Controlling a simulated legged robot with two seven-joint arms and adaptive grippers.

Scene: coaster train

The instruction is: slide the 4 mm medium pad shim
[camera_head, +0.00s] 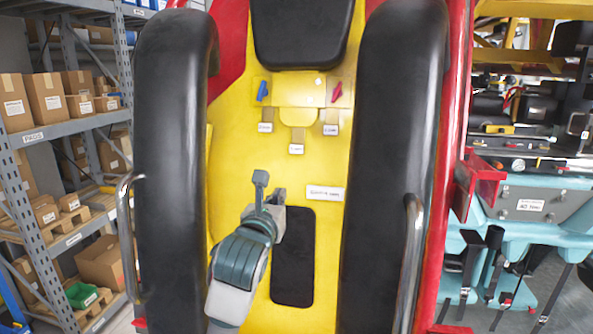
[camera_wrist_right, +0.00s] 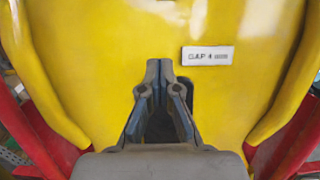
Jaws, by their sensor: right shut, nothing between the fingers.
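Three small tabs with white labels hang below a yellow block on the yellow panel: a left tab (camera_head: 265,127), a middle tab (camera_head: 297,148) and a right tab (camera_head: 331,129). Their print is too small to read, so I cannot tell which is the 4 mm medium pad shim. My right gripper (camera_head: 267,185) is over the yellow panel, below and left of the middle tab and apart from it. In the right wrist view its fingertips (camera_wrist_right: 160,66) are close together with nothing between them. My left gripper is not in view.
A red lever (camera_head: 337,92) and a blue lever (camera_head: 262,91) sit above the tabs. A white label plate (camera_head: 325,194) is right of the gripper; a dark pad (camera_head: 293,285) lies below it. Thick black bolsters (camera_head: 173,150) (camera_head: 393,150) flank the panel.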

